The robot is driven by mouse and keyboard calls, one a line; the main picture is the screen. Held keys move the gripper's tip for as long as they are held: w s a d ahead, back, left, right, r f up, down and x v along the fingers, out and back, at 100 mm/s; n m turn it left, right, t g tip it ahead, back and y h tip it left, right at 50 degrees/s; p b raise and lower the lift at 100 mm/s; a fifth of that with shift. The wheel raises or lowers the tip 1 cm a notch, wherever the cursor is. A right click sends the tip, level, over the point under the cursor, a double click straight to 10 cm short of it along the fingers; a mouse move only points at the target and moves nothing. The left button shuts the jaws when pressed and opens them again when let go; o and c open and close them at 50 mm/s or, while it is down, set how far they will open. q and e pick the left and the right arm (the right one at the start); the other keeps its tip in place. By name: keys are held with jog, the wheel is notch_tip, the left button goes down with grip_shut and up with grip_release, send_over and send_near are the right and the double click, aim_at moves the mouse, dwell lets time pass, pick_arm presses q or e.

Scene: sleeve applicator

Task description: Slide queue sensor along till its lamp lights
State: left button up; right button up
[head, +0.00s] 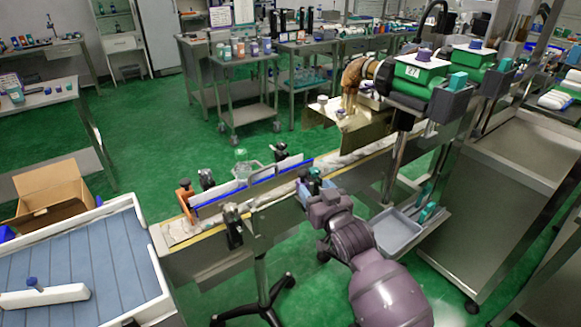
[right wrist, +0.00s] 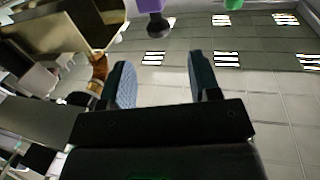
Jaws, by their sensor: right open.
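A conveyor (head: 330,163) with a long rail runs diagonally across the middle of the head view. Several small dark clamp-like units sit along it: one at the back left (head: 206,179), one at the back right (head: 281,151) and one on the near side (head: 232,225). I cannot tell which is the queue sensor, and no lit lamp is discernible. My right gripper (head: 313,182) is at the conveyor's near edge, right of the near-side unit. In the right wrist view its fingers (right wrist: 163,83) are apart with nothing between them. My left gripper is not in view.
An orange bracket (head: 185,199) stands at the conveyor's left end. A grey tray (head: 393,230) is right of my arm. A machine with green boxes (head: 420,70) overhangs the far right end. A blue-topped table (head: 85,262) and a cardboard box (head: 52,197) are at left.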

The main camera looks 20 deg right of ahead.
jog(key=w, duration=0.6)
jog(key=w+a, duration=0.1)
jog(key=w, duration=0.3)
jog(key=shift+b, duration=0.3)
jog(key=shift+a, duration=0.1)
grip_shut()
